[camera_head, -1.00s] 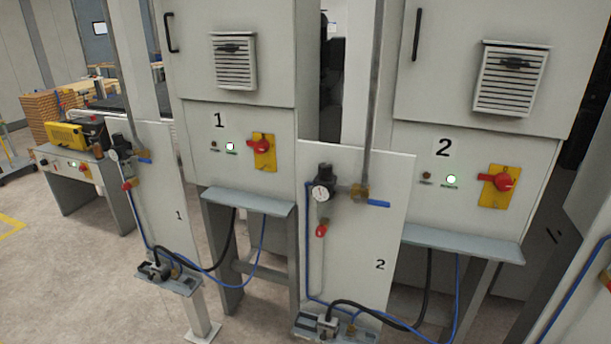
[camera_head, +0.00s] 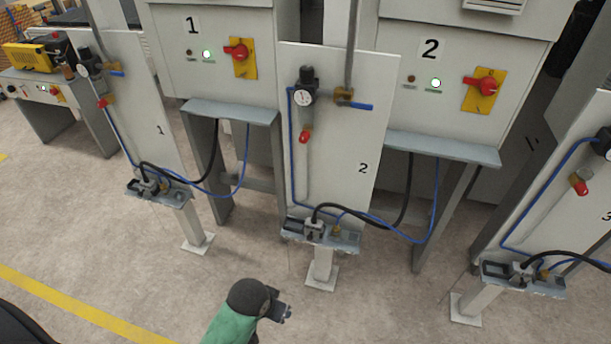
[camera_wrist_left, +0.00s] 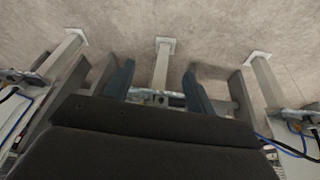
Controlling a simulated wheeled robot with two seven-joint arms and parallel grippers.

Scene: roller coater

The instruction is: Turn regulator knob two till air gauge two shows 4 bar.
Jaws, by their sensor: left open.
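Regulator knob two (camera_head: 306,74) is a black cap on top of air gauge two (camera_head: 304,98), a small round white dial. Both are mounted high on the white panel (camera_head: 345,140) marked 2. The dial is too small to read its needle. My left gripper (camera_head: 284,306) is low in the head view, below and in front of panel 2, well apart from the knob. In the left wrist view its two fingers are spread apart (camera_wrist_left: 158,92) with nothing between them. My right gripper is not in view.
A brass valve with a blue lever (camera_head: 362,106) is right of the gauge, and a red fitting (camera_head: 304,136) hangs below it. Blue and black hoses run to a bracket (camera_head: 345,240) at the panel's foot. Similar panels stand at left and right. The floor in front is clear.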

